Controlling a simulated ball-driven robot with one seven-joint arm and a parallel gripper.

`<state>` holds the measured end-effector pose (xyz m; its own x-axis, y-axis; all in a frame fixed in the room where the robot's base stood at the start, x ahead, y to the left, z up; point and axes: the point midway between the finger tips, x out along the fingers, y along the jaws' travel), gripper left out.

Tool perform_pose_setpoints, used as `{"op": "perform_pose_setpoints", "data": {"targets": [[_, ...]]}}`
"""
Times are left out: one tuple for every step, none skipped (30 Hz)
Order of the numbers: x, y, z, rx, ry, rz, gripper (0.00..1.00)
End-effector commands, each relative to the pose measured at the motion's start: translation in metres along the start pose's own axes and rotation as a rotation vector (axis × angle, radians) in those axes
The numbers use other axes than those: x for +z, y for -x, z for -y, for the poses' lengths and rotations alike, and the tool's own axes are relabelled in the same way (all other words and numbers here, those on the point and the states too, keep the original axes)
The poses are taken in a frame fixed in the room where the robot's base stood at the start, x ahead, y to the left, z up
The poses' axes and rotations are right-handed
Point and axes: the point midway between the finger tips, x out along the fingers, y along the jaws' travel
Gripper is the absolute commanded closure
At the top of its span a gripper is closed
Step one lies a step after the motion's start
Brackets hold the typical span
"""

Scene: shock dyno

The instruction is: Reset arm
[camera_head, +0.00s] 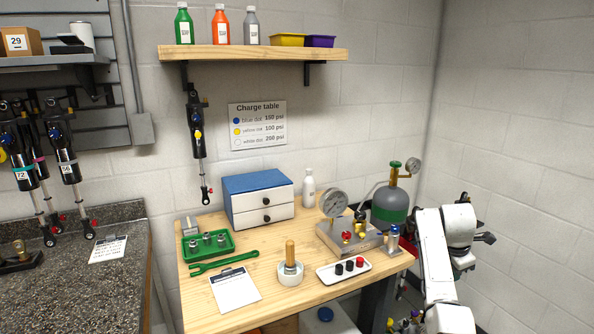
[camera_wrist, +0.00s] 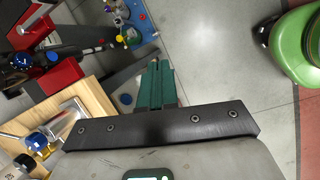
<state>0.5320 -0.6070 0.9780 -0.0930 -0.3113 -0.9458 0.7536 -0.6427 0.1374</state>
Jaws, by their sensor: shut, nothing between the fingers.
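My arm (camera_head: 440,265) is at the right of the head view, beside the wooden bench and away from its top. In the wrist view my gripper (camera_wrist: 156,72) has its two green fingers side by side, shut, with nothing between them. The wrist camera looks down past the fingers at grey floor. I cannot clearly make out the fingertips in the head view.
A green rounded object (camera_wrist: 293,50) stands on clear floor (camera_wrist: 215,60).

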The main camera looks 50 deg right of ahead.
Motion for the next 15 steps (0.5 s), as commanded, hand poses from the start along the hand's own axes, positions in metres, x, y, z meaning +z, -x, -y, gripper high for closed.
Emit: {"op": "perform_pose_setpoints", "data": {"targets": [[-0.032, -0.006, 0.002, 0.004, -0.019, -0.014, 1.0], [-0.049, -0.009, 0.004, 0.008, -0.04, -0.023, 1.0], [-0.075, -0.013, 0.007, 0.013, -0.07, -0.035, 1.0], [-0.095, -0.015, 0.011, 0.017, -0.095, -0.046, 1.0], [-0.115, -0.017, 0.015, 0.021, -0.122, -0.058, 1.0], [-0.142, -0.019, 0.022, 0.025, -0.158, -0.072, 1.0], [-0.162, -0.02, 0.028, 0.027, -0.186, -0.084, 1.0], [-0.181, -0.021, 0.036, 0.028, -0.214, -0.096, 1.0], [-0.207, -0.022, 0.047, 0.026, -0.25, -0.113, 1.0], [-0.226, -0.022, 0.057, 0.025, -0.278, -0.125, 1.0], [-0.244, -0.021, 0.067, 0.023, -0.306, -0.138, 1.0], [-0.267, -0.021, 0.082, 0.018, -0.345, -0.155, 1.0], [-0.283, -0.02, 0.094, 0.014, -0.374, -0.167, 1.0], [-0.298, -0.018, 0.106, 0.009, -0.402, -0.179, 1.0], [-0.317, -0.016, 0.123, 0.0, -0.44, -0.195, 1.0]]}}
